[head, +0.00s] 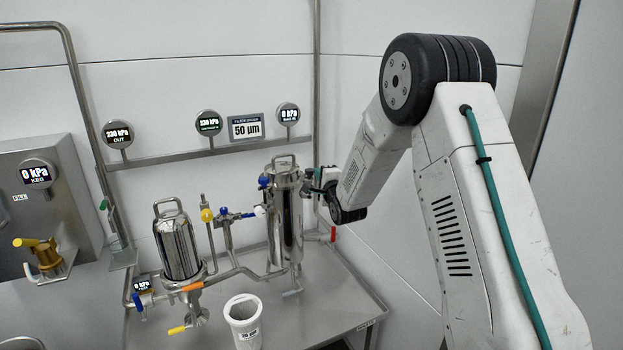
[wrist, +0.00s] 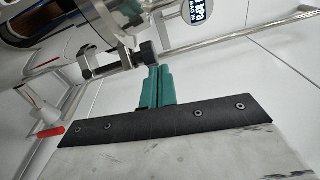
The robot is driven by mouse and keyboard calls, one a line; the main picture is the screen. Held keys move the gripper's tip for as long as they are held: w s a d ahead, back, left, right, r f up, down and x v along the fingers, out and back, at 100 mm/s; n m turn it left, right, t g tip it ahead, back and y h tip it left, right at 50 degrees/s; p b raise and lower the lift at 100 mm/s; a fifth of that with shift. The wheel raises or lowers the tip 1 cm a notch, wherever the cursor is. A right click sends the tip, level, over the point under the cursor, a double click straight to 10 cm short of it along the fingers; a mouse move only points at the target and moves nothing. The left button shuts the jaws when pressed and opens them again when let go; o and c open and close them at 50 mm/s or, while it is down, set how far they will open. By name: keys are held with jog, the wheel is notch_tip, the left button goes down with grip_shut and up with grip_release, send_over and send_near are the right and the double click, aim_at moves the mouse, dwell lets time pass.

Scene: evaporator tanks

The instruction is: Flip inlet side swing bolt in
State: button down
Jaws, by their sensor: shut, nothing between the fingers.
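The tall steel filter housing (head: 285,225) stands upright on the right of the bench, with a handled lid. In the wrist view its shiny body (wrist: 50,50) fills the upper left. A swing bolt with a black knob (wrist: 147,54) sticks out from its rim area; I cannot tell which side is the inlet. My gripper (wrist: 158,70) has its teal fingers together, nothing between them, with the tips close beside the black knob. I cannot tell whether they touch it. In the head view my gripper (head: 316,186) is at the housing's upper right, partly hidden by my wrist.
A red-handled valve (wrist: 50,132) is left of my gripper. A shorter steel housing (head: 177,247), pipes and coloured valves stand to the left. A white perforated basket (head: 243,322) is at the bench front. A rail with gauges (head: 208,123) runs along the wall behind.

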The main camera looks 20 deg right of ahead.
jog(key=shift+w+a+r, duration=0.1)
jog(key=shift+r, duration=0.1)
dwell(0.4)
jog(key=s+d, duration=0.2)
jog(key=s, duration=1.1)
jog(key=shift+d+f, duration=0.15)
jog(key=shift+d, duration=0.25)
